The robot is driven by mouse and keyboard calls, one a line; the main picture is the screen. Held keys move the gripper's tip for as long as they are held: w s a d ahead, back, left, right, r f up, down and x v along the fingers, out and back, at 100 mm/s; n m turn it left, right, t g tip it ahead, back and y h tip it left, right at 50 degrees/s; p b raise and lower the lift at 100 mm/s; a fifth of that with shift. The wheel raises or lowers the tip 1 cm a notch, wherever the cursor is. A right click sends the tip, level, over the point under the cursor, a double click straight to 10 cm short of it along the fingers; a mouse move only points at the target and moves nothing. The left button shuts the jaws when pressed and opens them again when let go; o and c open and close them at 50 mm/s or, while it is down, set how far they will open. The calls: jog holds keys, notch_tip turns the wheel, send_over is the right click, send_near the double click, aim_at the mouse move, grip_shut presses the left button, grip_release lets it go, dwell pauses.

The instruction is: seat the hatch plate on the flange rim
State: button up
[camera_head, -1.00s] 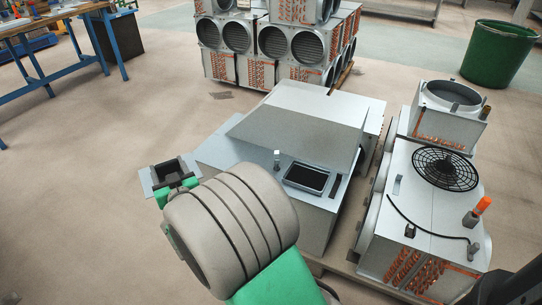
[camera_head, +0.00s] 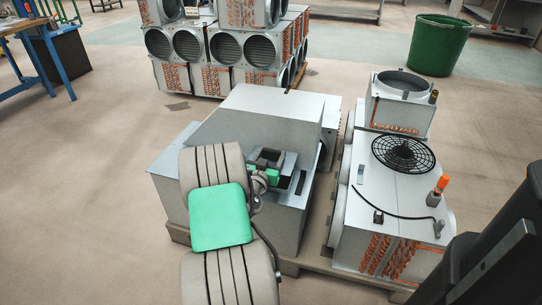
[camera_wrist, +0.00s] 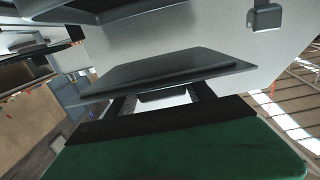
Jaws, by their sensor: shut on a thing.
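The hatch plate (camera_wrist: 165,70) is a flat grey plate with a raised middle, in front of my gripper in the wrist view. My gripper (camera_wrist: 162,100), green with black fingers, is shut on the plate's back side. In the head view the plate (camera_head: 290,158) is over the front of the large grey housing, near the flange. The flange rim (camera_head: 299,184) frames a dark rectangular opening in the housing's top and is partly covered by my gripper and the plate. A dark rim-like edge shows at the wrist view's top left. Contact between plate and rim cannot be told.
The housing's tall grey block (camera_head: 255,122) rises behind the flange. A small metal bracket (camera_wrist: 265,16) stands close by in the wrist view. A unit with a black fan grille (camera_head: 403,153) and orange-capped valve (camera_head: 441,184) stands at right. Open floor lies left.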

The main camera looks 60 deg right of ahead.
aim_at(270, 162)
jog(key=shift+a+b, duration=0.15)
jog(key=shift+b, duration=0.2)
jog(key=shift+f+b, duration=0.3)
jog(key=shift+b, duration=0.05)
notch_tip(270, 162, down, 3)
jog(key=b, duration=0.3)
jog(key=shift+f+b, duration=0.15)
jog(key=shift+b, duration=0.2)
jog(key=shift+w+b, duration=0.1)
jog(key=shift+b, duration=0.4)
dwell(0.4)
jog(key=shift+f+b, duration=1.65)
jog(key=shift+b, duration=0.6)
dwell(2.4)
jog(key=o, duration=1.8)
jog(key=shift+r, duration=0.1)
jog(key=shift+o, duration=0.3)
